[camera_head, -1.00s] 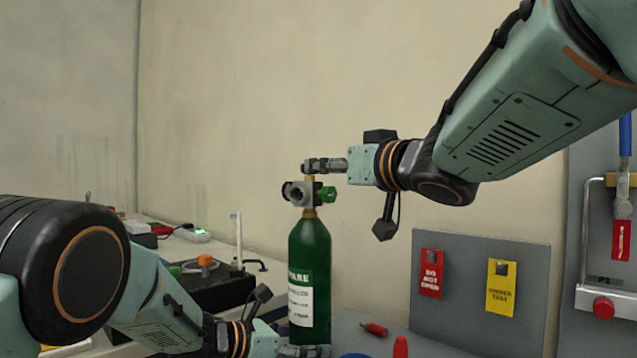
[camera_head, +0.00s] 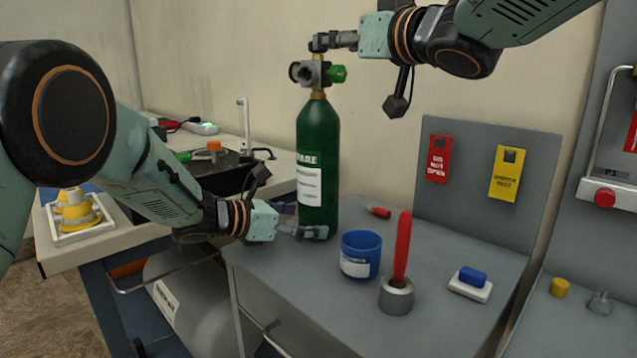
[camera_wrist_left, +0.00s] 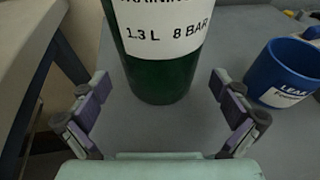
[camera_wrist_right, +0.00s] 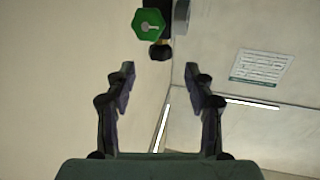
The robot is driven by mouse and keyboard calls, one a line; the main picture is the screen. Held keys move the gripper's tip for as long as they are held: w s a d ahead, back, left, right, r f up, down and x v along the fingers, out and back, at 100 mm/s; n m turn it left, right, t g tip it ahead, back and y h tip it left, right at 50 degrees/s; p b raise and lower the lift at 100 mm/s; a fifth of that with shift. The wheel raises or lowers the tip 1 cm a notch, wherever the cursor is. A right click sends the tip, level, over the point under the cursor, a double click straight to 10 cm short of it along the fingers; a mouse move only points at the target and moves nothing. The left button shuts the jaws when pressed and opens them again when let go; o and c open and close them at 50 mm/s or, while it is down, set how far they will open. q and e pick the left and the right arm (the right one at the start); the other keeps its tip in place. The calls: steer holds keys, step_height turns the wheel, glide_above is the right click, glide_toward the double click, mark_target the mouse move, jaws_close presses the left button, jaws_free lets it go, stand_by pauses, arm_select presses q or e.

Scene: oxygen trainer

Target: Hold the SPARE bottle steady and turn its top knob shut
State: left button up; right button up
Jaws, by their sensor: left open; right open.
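The green SPARE bottle (camera_head: 318,135) stands upright on the grey bench top, its white label facing me. Its valve (camera_head: 312,73) has a green knob (camera_head: 338,74) on the right side, which also shows in the right wrist view (camera_wrist_right: 148,24). My left gripper (camera_head: 306,232) is open low at the bottle's base. In the left wrist view its fingers stand either side of the base (camera_wrist_left: 160,85), with gaps. My right gripper (camera_head: 322,42) is open at the very top of the valve. Nothing shows between its fingers in the right wrist view; contact with the valve top cannot be told.
A blue cup (camera_head: 361,256), a red-handled tool in a grey holder (camera_head: 397,296) and a blue block on a white base (camera_head: 471,282) stand right of the bottle. A red item (camera_head: 378,212) lies behind the cup. A tag board (camera_head: 470,200) stands behind.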

arm_select(q)
steer(key=v, duration=1)
steer(key=shift+d+r, duration=0.1)
arm_select(e)
steer(key=shift+s, duration=0.1)
arm_select(q)
steer(key=x, duration=1.1)
steer(key=shift+w+d+f, duration=0.1)
steer(key=shift+w+f, duration=0.05)
steer(key=shift+f, duration=0.05)
steer(key=shift+w+d, duration=0.2)
steer(key=shift+d, duration=0.1)
steer(key=shift+a, duration=0.1)
arm_select(e)
steer(key=x, duration=0.5)
steer(key=shift+d, duration=0.1)
